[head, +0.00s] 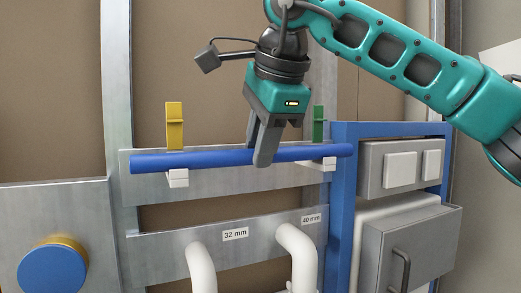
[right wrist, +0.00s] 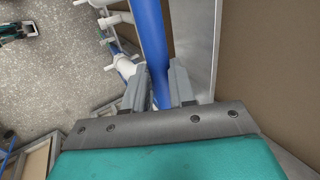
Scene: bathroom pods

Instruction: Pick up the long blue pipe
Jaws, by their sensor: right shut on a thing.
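The long blue pipe (head: 200,160) lies level across two white brackets (head: 178,178) on a grey metal rail, below the yellow and green clips. My right gripper (head: 262,155) comes down from above and is shut on the pipe, right of its middle. In the right wrist view the pipe (right wrist: 152,45) runs between the two fingers (right wrist: 160,92). In the head view the pipe appears to rest on or just above the brackets; I cannot tell which. My left gripper is not in view.
A yellow clip (head: 174,125) and a green clip (head: 319,124) stand behind the pipe. White bent pipes (head: 298,250) rise below, near labels 32 mm and 40 mm. A blue frame (head: 343,215) and grey boxes (head: 415,245) stand at right. A blue round cap (head: 52,270) is at lower left.

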